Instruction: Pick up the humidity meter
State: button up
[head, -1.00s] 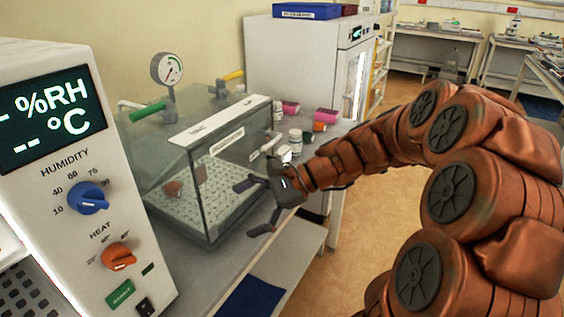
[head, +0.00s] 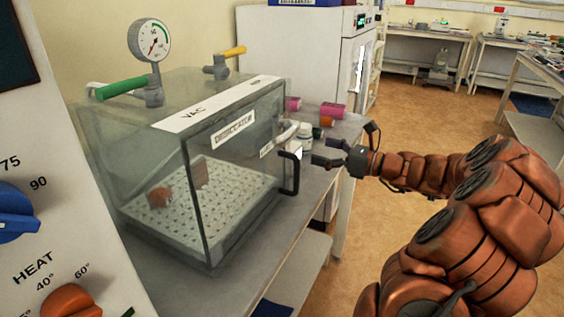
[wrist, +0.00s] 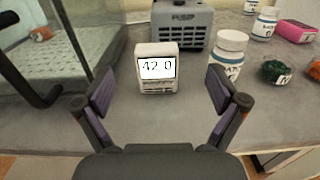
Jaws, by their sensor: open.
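The humidity meter (wrist: 157,68) is a small white box with a lit display reading about "42 0". It stands upright on the grey bench in the wrist view, ahead of my gripper (wrist: 161,88) and lined up between its two spread fingers. The fingers are open, and nothing is held between them. In the head view my gripper (head: 322,151) is at the bench's right side, just right of the desiccator's handle. A small bright white patch left of the fingertips there may be the meter, but it is too small to tell.
A glass vacuum desiccator (head: 240,175) with a black handle (head: 291,174) stands close on the left. Behind the meter is a grey device (wrist: 182,22). A white bottle (wrist: 229,50), a dark green item (wrist: 275,71) and a pink box (wrist: 296,31) stand to the right.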

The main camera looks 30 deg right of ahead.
aim_at(298, 150)
jog(key=shift+w+a, duration=0.15)
jog(key=shift+w, duration=0.2)
jog(key=shift+x, duration=1)
jog(key=w+a, duration=0.1)
jog(key=w, duration=0.1)
jog(key=w+a+f, duration=0.1)
jog(key=w+a, duration=0.1)
jog(key=shift+f, duration=0.2)
jog(key=shift+w+a, duration=0.2)
jog(key=shift+w, duration=0.1)
jog(key=c, duration=1.3)
